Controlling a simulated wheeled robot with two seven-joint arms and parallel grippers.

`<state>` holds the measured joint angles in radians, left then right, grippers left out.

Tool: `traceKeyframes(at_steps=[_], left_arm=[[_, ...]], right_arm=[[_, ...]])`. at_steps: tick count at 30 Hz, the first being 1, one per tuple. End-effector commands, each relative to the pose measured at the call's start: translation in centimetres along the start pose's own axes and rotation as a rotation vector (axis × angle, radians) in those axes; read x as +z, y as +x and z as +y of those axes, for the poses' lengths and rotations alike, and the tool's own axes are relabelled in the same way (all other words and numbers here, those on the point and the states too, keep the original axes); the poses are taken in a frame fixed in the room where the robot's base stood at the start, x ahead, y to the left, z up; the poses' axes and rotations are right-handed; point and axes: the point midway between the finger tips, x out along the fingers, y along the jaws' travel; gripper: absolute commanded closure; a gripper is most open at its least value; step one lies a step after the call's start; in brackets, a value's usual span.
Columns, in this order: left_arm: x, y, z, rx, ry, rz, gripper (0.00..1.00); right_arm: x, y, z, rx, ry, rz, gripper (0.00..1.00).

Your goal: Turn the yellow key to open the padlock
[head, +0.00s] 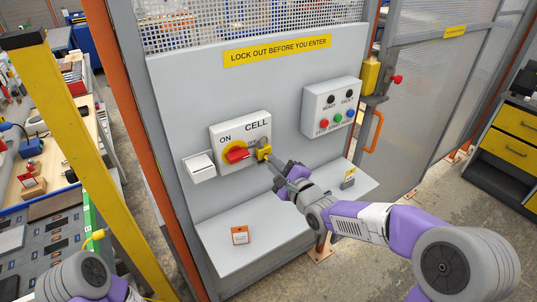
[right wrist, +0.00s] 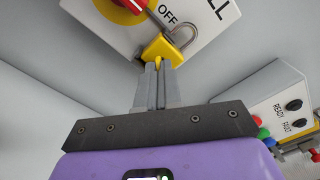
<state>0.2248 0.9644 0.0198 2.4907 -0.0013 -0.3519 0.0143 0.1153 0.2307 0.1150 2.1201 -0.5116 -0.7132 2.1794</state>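The yellow padlock (head: 263,150) hangs at the lower right of the red and yellow rotary switch (head: 237,154) on the CELL panel. In the right wrist view the padlock (right wrist: 164,48) has a grey shackle (right wrist: 184,33) beside the word OFF. I cannot tell whether the shackle is latched. My right gripper (head: 277,167) is at the padlock's underside. In the right wrist view its fingers (right wrist: 157,66) are closed together around a small yellow piece, the key (right wrist: 157,61), mostly hidden between the tips.
A grey shelf (head: 285,225) juts out below, with an orange tag (head: 240,235) and a small grey and yellow item (head: 348,179) on it. A button box (head: 331,108) is right of the switch. A yellow post (head: 95,160) stands at left.

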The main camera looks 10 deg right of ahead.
Motion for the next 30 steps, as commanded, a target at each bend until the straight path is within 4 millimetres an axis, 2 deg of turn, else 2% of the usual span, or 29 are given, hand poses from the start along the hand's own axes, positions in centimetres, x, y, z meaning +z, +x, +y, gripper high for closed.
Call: traceKeyframes(at_steps=[14, 24, 30], left_arm=[[0.0, -0.4, 0.1, 0.0, 0.0, 0.0, 0.57], [0.1, -2.0, 0.8, 0.0, 0.0, 0.0, 0.57], [0.1, -2.2, 0.8, 0.0, 0.0, 0.0, 0.57]], right_arm=[[0.0, 0.0, 0.0, -0.001, 0.072, 0.0, 1.0], [0.1, 0.0, -0.2, -0.001, 0.324, 0.001, 1.0], [0.0, 0.0, 0.0, -0.001, 0.388, 0.0, 1.0]])
